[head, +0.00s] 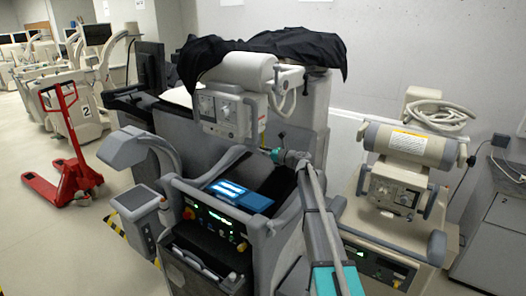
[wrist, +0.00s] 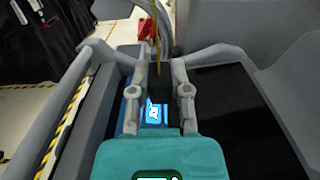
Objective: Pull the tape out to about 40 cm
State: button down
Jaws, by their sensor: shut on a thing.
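The yellow tape (wrist: 158,42) shows in the wrist view as a thin upright strip. It runs from the top edge of the picture down between my fingertips. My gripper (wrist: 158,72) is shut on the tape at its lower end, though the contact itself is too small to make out. In the head view, my gripper (head: 275,155) is beside and below the grey collimator box (head: 225,115) of the mobile X-ray unit.
The unit's dark top with a lit blue screen (head: 229,189) lies below my gripper. A black cover (head: 225,52) drapes behind the tube. A second X-ray unit (head: 398,185) stands at right. A red pallet truck (head: 70,165) stands on open floor at left.

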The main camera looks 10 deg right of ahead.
notch_tip(320, 180, down, 8)
jog(key=b, duration=0.7)
jog(key=c, duration=0.6)
grip_release()
jog(key=shift+o, duration=0.2)
jog(key=v, duration=1.2)
